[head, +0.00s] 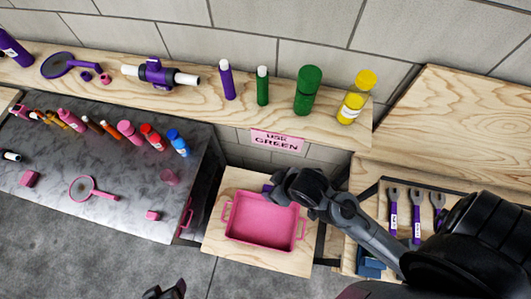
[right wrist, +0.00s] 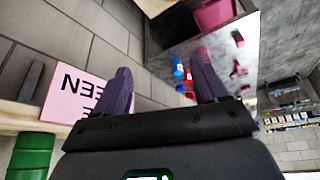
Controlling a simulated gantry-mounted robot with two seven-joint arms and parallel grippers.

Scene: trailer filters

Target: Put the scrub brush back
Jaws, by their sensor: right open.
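I cannot clearly pick out a scrub brush in either view. My right gripper (head: 272,187) is above the back edge of the pink tray (head: 230,236), near the wall. In the right wrist view its two purple-grey fingers (right wrist: 162,92) are spread apart with nothing between them. The pink tray looks empty and sits on a small wooden table. A dark part of my left gripper (head: 166,290) shows at the bottom edge of the head view. Its jaws cannot be made out.
A wooden shelf along the wall holds a green bottle (head: 308,90), a yellow bottle (head: 356,97) and a purple device (head: 158,73). A pink sign (head: 277,140) hangs below it. A grey bench (head: 60,160) holds several bottles. Purple-handled tools (head: 416,222) lie right.

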